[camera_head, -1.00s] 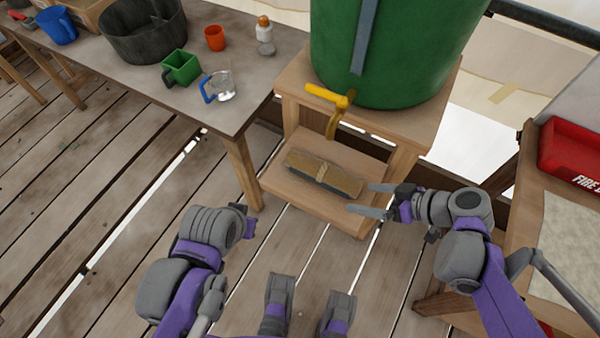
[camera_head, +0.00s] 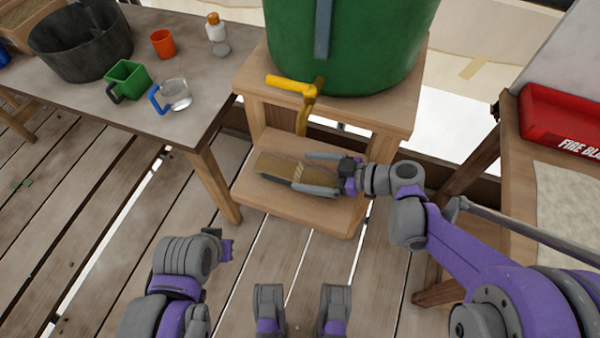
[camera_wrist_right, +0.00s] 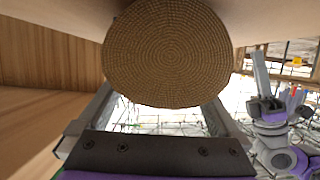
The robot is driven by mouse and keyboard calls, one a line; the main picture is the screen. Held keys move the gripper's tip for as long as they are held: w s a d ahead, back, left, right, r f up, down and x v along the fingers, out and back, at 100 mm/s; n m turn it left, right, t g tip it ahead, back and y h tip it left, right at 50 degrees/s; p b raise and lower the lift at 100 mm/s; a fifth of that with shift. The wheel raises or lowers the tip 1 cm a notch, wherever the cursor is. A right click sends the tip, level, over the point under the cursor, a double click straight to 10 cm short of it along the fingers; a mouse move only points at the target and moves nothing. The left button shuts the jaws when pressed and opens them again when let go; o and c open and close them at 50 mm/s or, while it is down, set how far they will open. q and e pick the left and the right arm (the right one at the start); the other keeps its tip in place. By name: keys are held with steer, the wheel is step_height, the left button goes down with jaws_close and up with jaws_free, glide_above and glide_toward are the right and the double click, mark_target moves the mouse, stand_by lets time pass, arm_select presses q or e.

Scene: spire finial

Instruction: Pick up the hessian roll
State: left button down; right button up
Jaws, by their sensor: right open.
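The hessian roll (camera_head: 273,166) is brown, with a pale tie around it. It lies on its side on the lower shelf of the wooden stand. My right gripper (camera_head: 318,172) is open at the roll's right end, one finger on its far side and one on its near side. In the right wrist view the roll's round woven end (camera_wrist_right: 168,52) faces the palm, between and partly beyond the spread fingers; contact cannot be told. My left arm (camera_head: 190,265) is at the lower left, its fingers not clear. It also shows in the right wrist view (camera_wrist_right: 272,130).
A green barrel (camera_head: 350,45) with a yellow tap (camera_head: 290,86) stands on the stand's top (camera_head: 400,112), above the roll. A table (camera_head: 200,95) with mugs is at the left. A red box (camera_head: 560,120) sits on the right table. Open plank floor lies in front.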

steer(key=x, duration=0.2)
steer(key=shift+w+a+f, duration=0.15)
steer(key=shift+a+f, duration=0.05)
steer(key=shift+a, duration=0.1)
jaws_close()
